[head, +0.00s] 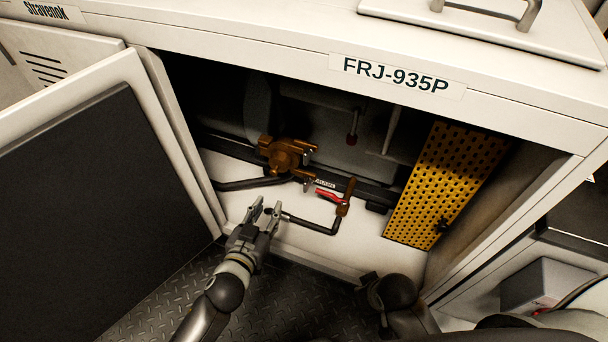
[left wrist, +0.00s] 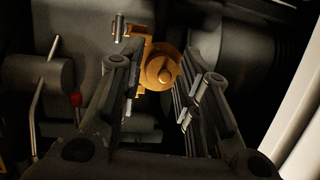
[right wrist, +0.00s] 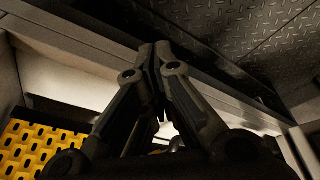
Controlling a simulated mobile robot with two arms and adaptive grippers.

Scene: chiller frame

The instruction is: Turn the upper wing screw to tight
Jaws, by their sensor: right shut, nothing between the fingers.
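The orange-brown fitting (head: 285,155) sits inside the open bay. Its upper wing screw (head: 312,148) is a small silver piece at the fitting's upper right; a lower wing screw (head: 307,184) is below it. Their exact angles are too small to tell. My left gripper (head: 265,210) is open and empty, below the fitting and apart from it. In the left wrist view the fitting (left wrist: 160,72) shows beyond and between the open fingers (left wrist: 163,77), with silver pieces beside it. My right gripper (right wrist: 157,55) is shut and empty, near the bay's lower edge.
A red-handled lever (head: 330,195) and a bent dark pipe (head: 325,228) lie right of my left gripper. A yellow perforated panel (head: 445,180) stands at the bay's right. The open door (head: 95,160) bounds the left.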

